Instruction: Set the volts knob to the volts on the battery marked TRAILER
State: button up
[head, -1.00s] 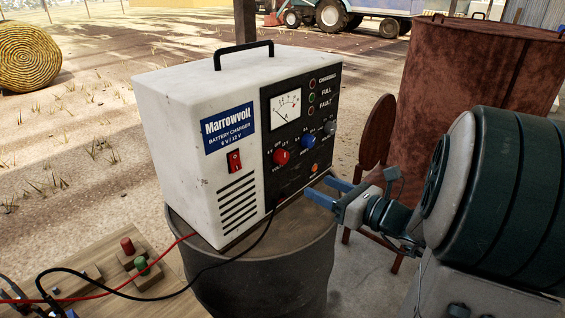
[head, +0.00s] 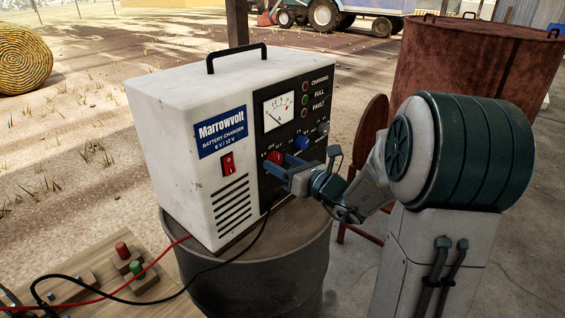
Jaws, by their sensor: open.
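The white battery charger (head: 178,120), labelled Marrowvolt 6 V / 12 V, stands on a dark drum. The red knob (head: 274,156), at the left of the knob row on its black panel, is the volts knob; its setting cannot be read because my gripper covers part of it. My gripper (head: 277,166) is open, its blue fingers at the panel around or just in front of the red knob; I cannot tell whether they touch it. A battery marked TRAILER cannot be made out in this view.
A blue knob (head: 301,143) and a grey knob (head: 322,129) sit right of the red one. A red rocker switch (head: 227,163) is left of the panel. Red and black cables cross a wooden board (head: 160,288). A rusty barrel (head: 470,70) stands behind my arm.

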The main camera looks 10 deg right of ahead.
jog(key=shift+w+a, duration=0.1)
jog(key=shift+w, duration=0.1)
jog(key=c, duration=1)
